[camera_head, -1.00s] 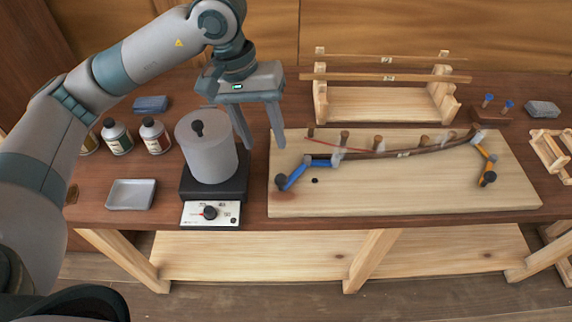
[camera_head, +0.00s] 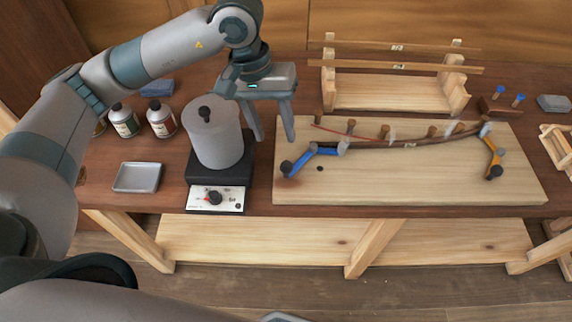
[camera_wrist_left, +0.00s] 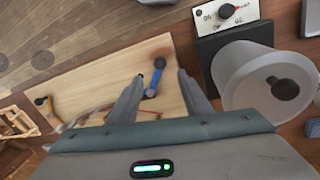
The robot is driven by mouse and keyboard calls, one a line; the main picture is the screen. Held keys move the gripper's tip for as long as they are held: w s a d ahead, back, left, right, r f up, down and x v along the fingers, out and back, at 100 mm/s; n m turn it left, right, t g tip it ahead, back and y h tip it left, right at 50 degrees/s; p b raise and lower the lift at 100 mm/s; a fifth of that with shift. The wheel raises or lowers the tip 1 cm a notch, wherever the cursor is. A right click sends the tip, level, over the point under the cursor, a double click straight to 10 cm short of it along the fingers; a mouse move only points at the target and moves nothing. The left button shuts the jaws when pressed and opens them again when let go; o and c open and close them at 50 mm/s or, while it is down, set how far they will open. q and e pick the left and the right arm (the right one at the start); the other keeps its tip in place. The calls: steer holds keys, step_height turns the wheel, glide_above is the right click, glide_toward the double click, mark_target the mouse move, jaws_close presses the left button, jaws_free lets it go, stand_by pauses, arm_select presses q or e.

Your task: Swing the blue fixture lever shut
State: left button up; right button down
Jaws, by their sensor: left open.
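The blue fixture lever (camera_head: 300,160) lies at the left end of the pale wooden board (camera_head: 420,185). Its black knob points down-left, and its blue arm angles away from the blue clamp piece by the dark curved strip (camera_head: 410,143). In the left wrist view the blue lever (camera_wrist_left: 153,80) shows between and beyond the fingers. My left gripper (camera_head: 274,138) is open and empty, above and a little left of the lever, fingers pointing down and apart from it. It also shows in the left wrist view (camera_wrist_left: 161,76). My right gripper is not seen.
A grey cylindrical pot (camera_head: 217,138) on a black heater (camera_head: 215,172) stands close left of my gripper. A yellow lever (camera_head: 495,148) sits at the board's right end. Several pegs line the strip. A wooden rack (camera_head: 390,92) stands behind. The board's front is clear.

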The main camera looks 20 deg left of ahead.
mark_target(285, 165)
arm_select(q)
steer(key=f+p, duration=0.1)
steer(key=f, duration=0.3)
steer(key=d+f+p, duration=0.1)
steer(key=f+p, duration=0.1)
steer(key=f, duration=0.2)
steer(key=d+f+p, duration=0.1)
steer(key=f, duration=0.3)
steer(key=shift+w+d+f, duration=0.1)
steer(key=shift+d+f, duration=0.05)
steer(key=shift+d, duration=0.1)
steer(key=shift+d+f+p, duration=0.1)
steer(key=shift+f+p, duration=0.25)
steer(key=shift+f, duration=0.35)
jaws_close()
steer(key=shift+w, duration=0.1)
